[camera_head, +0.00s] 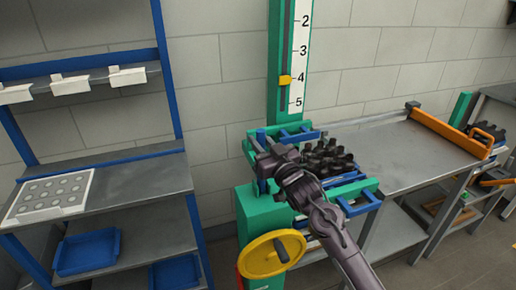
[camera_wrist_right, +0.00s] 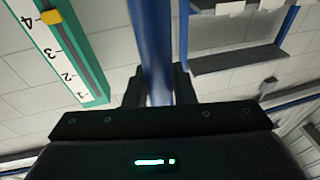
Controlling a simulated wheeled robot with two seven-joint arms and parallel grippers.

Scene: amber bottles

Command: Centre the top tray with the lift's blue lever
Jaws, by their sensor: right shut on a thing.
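The green lift (camera_head: 262,215) stands in the middle of the head view. The top tray (camera_head: 362,187) is blue and sits on the lift, carrying several dark bottles (camera_head: 328,157). My right arm crosses in front and hides part of the tray. My right gripper (camera_head: 268,163) is at the lift's left side, shut on the blue lever (camera_head: 261,138). In the right wrist view the lever (camera_wrist_right: 152,45) stands between the two fingers of my gripper (camera_wrist_right: 158,88). My left gripper is not in view. Whether the tray is centred I cannot tell.
A green mast with a number scale (camera_head: 301,50) has a yellow pointer (camera_head: 285,81) near 4. A yellow handwheel (camera_head: 272,254) is below the lever. A grey table (camera_head: 400,150) with an orange bar (camera_head: 445,132) lies right. A blue shelf rack (camera_head: 140,185) stands left.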

